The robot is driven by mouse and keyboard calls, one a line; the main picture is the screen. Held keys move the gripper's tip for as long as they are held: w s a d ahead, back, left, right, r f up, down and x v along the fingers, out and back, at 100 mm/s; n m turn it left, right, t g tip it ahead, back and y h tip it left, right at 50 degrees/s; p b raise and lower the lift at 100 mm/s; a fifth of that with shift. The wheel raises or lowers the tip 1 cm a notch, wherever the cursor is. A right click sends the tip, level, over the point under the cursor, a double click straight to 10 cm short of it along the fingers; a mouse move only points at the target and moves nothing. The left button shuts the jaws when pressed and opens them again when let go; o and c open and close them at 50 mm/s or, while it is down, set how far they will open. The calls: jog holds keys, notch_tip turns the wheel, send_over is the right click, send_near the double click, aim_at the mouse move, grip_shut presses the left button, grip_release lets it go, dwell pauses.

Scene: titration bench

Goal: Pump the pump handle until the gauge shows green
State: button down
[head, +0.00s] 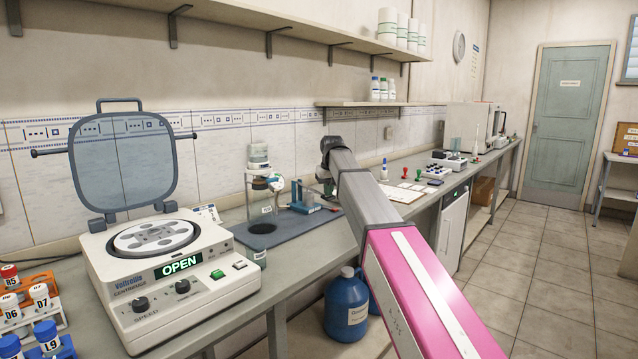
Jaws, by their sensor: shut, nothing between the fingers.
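A small blue device (304,207) with an upright post stands on the dark bench mat and looks like the pump. Its handle cannot be told apart at this size. My arm reaches in from the lower right. My gripper (327,186) is at its far end, just right of the blue device, small and partly hidden by my arm. It is shut and empty.
A centrifuge (168,265) with its lid raised and an "OPEN" display stands at the left, beside colour-capped vials (38,300). Stamps (418,174) and papers (402,192) lie right of my arm. A blue jug (346,308) stands below the bench. The floor (560,270) at right is clear.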

notch_tip(320, 180, up, 8)
dwell(0.9)
jog(key=shift+f, duration=0.2)
dwell(0.5)
jog(key=shift+f, duration=3.8)
jog(key=shift+r, duration=0.1)
notch_tip(320, 180, up, 8)
jog(key=shift+f, duration=0.2)
